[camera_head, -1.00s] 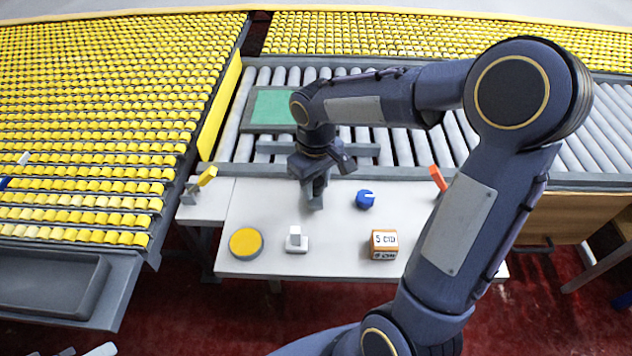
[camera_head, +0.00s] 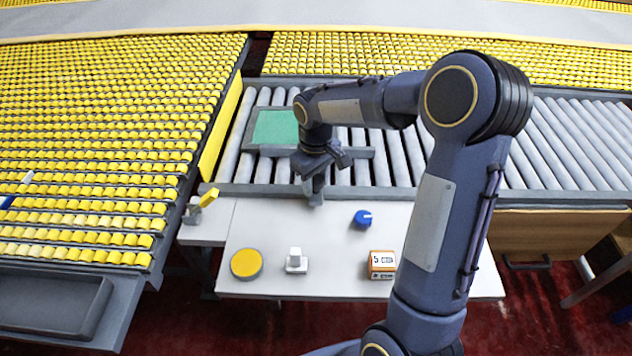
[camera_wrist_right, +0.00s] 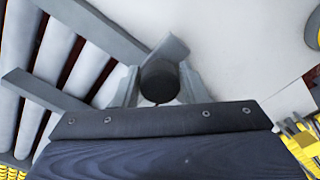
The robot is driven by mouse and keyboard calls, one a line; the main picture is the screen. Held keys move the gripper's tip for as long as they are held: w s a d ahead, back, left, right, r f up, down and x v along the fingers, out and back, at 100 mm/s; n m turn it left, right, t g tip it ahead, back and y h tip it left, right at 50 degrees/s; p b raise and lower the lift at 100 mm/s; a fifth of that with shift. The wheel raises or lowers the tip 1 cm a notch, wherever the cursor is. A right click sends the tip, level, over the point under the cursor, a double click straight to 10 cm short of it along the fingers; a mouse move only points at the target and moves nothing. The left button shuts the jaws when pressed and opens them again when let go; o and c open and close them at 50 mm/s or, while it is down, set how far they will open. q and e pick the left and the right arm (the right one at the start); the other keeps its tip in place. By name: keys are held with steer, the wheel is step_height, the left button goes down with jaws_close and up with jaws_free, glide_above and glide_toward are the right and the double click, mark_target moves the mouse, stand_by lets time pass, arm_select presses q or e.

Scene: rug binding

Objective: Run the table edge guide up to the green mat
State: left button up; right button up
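The green mat (camera_head: 275,127) lies in a grey frame on the roller conveyor, at the left end of the rollers. The table edge guide (camera_head: 359,153), a grey bar, lies across the rollers at the mat's near side. It looks close against the frame; whether they touch I cannot tell. The guide also shows in the right wrist view (camera_wrist_right: 45,91). My right gripper (camera_head: 316,190) is over the conveyor's near edge. In the right wrist view its fingers (camera_wrist_right: 160,92) close around a dark round knob (camera_wrist_right: 160,78), seemingly the guide's handle. My left gripper is out of view.
On the white table (camera_head: 330,232) stand a yellow disc (camera_head: 246,263), a small white block (camera_head: 296,260), a blue knob (camera_head: 362,219) and an orange-and-white box (camera_head: 382,264). A yellow lever (camera_head: 209,197) is at its left corner. Yellow roller racks (camera_head: 95,150) border the conveyor.

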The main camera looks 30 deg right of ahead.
steer(key=o, duration=0.3)
step_height(320, 180, up, 8)
steer(key=shift+f+p, duration=0.15)
steer(key=shift+p, duration=0.15)
stand_by(0.5)
